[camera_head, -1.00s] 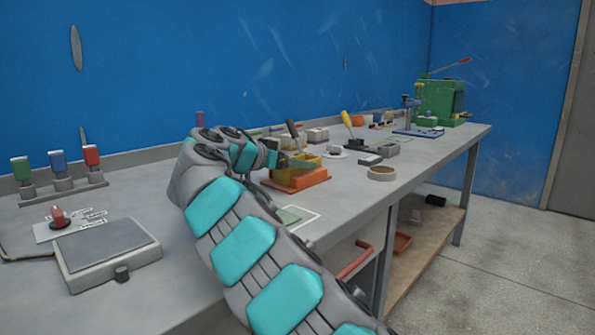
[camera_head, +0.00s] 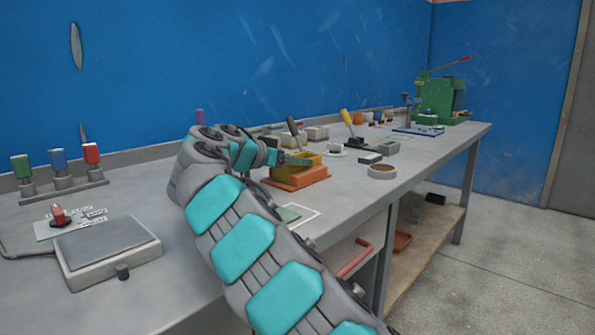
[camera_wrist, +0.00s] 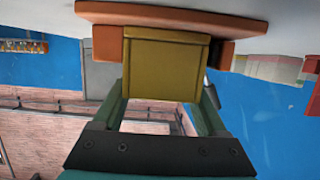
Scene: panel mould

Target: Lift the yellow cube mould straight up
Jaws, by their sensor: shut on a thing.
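The yellow cube mould (camera_wrist: 166,66) fills the upper middle of the wrist view, between the two green fingers of my gripper (camera_wrist: 163,84). The fingers are shut on its sides. In the head view the mould (camera_head: 311,156) shows as a small yellow patch at the end of my arm, partly hidden by my gripper (camera_head: 299,161). An orange base (camera_head: 298,180) is right under the mould; it also shows in the wrist view (camera_wrist: 105,45). I cannot tell whether there is a gap between mould and base.
Left of my arm are a flat grey scale (camera_head: 105,246) and a rack with green, blue and red-topped pieces (camera_head: 63,185).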

